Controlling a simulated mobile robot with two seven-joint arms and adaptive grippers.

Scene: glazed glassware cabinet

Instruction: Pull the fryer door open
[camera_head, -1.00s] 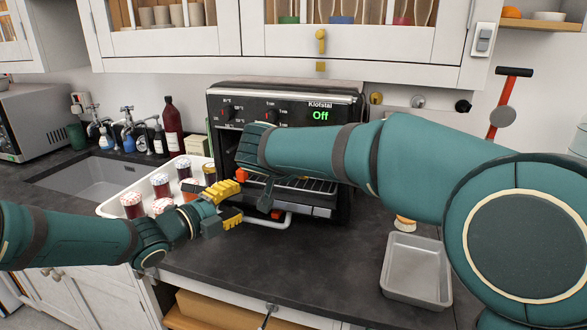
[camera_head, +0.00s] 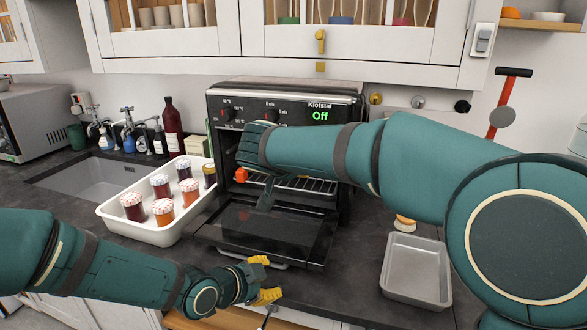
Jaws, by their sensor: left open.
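The fryer (camera_head: 290,105) is a black countertop oven with a lit green "Off" display. Its dark glass door (camera_head: 275,228) is swung down and lies roughly flat in front of the cavity, with the wire rack (camera_head: 315,185) exposed. The pale handle (camera_head: 240,258) is along the door's front edge. My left gripper (camera_head: 264,278) is open, its yellow fingertips just in front of and below that edge; no grip on the handle is visible. My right gripper (camera_head: 254,186) is before the cavity, above the door.
A white tray (camera_head: 115,221) with several jars stands left of the fryer, close to the door's left side. An empty metal pan (camera_head: 418,268) lies on the counter at right. A sink (camera_head: 85,178) is at far left.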

